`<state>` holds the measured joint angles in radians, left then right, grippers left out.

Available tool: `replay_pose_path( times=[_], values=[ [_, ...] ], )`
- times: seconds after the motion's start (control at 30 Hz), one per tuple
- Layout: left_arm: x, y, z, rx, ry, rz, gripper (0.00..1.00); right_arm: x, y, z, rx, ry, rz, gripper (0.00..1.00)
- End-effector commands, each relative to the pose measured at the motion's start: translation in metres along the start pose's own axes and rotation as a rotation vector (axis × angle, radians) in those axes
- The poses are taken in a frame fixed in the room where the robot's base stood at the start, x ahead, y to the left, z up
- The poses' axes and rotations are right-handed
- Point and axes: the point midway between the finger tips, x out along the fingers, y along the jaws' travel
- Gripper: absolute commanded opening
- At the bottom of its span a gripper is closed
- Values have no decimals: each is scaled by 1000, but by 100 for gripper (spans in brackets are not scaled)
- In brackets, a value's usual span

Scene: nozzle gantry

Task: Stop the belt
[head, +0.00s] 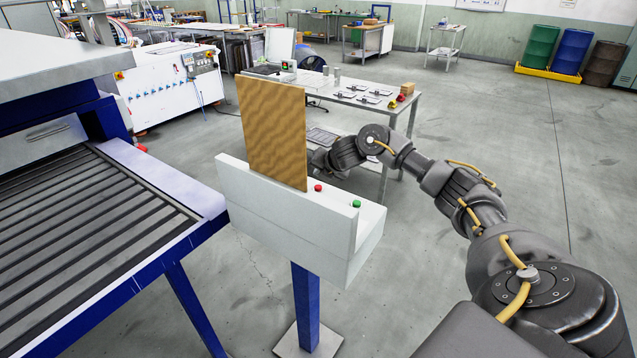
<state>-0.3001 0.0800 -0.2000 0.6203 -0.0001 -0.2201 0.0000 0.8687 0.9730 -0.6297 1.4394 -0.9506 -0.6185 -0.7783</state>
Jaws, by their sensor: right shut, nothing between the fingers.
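A white control box (275,222) stands on a blue post in the middle of the head view. A red button (318,188) and a green button (356,204) show on its top ledge. A brown wood-grained board (270,130) stands upright at the box and hides part of it. The belt (75,225), a bed of grey rollers in a blue frame, is at the left. My right gripper (318,160) is shut and empty, beyond the box and beside the board's right edge. Its fingertips are partly hidden. My left gripper is out of view.
A worktable (375,100) with small parts and plates stands behind the box. A white machine (175,85) stands behind the belt. Green, blue and brown drums (572,52) are at the far right. The floor at the right is clear.

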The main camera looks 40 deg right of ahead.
Motion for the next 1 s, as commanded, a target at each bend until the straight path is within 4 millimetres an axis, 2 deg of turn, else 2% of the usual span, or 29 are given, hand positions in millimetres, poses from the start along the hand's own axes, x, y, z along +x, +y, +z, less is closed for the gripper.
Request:
replay_pose_path(
  times=[0.03,0.23,1.0],
  values=[
    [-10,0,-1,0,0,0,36,-7,5,5,0,0,0,0],
    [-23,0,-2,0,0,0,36,-18,13,13,-1,0,0,0],
    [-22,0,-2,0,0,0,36,-17,12,12,0,0,0,0]
  ],
)
